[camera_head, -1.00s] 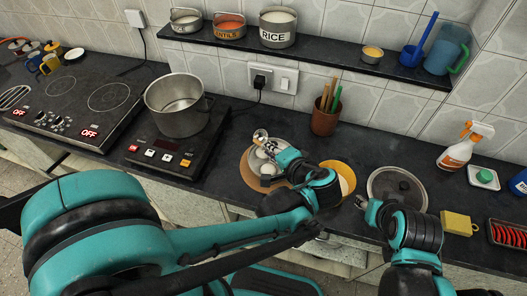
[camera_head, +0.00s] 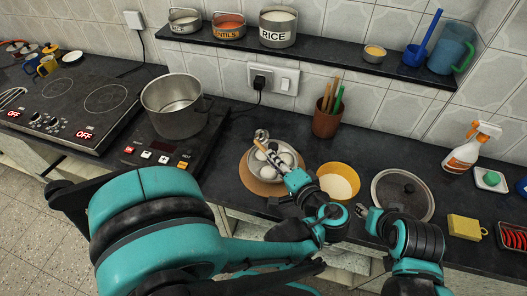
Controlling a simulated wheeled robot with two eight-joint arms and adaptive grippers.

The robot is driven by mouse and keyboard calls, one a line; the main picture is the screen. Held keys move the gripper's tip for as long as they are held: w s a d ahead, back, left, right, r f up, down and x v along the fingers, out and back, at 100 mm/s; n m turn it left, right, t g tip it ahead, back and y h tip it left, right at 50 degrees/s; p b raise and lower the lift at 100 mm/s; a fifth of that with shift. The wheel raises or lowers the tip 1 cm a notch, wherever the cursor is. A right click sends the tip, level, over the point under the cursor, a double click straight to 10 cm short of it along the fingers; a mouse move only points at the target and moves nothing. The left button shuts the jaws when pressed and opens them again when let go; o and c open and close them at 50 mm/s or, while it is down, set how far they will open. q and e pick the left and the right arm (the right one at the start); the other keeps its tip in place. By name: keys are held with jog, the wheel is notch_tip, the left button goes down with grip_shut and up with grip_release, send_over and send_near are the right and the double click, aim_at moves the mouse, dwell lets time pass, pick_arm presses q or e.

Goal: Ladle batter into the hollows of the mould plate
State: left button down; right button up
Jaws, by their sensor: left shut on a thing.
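The mould plate (camera_head: 251,165) is a round grey plate on a tan round board (camera_head: 254,184), with several pale rounds in its hollows. I cannot tell how full each one is. A yellow bowl (camera_head: 345,167) of pale batter (camera_head: 336,185) stands to its right. My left gripper (camera_head: 283,164) is over the plate's right part, shut on what looks like a ladle (camera_head: 262,137), its metal end near the plate's far left rim. The arm hides the plate's near right part. My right gripper (camera_head: 364,212) is beside the bowl, near the lid; its fingers are too small to read.
A grey lid (camera_head: 412,203) lies right of the bowl. A pot (camera_head: 176,118) stands on a scale-like hob at left. A utensil cup (camera_head: 326,124) stands behind. A yellow sponge (camera_head: 464,227), spray bottle (camera_head: 468,150) and red-slatted tray (camera_head: 514,236) are at right. A shelf overhangs the back.

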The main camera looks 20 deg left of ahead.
pick_arm(q)
jog(key=shift+s+d+f, duration=0.1)
jog(key=shift+f, duration=0.6)
jog(key=shift+s+d+f, duration=0.1)
jog(key=shift+f, duration=0.6)
dwell(0.5)
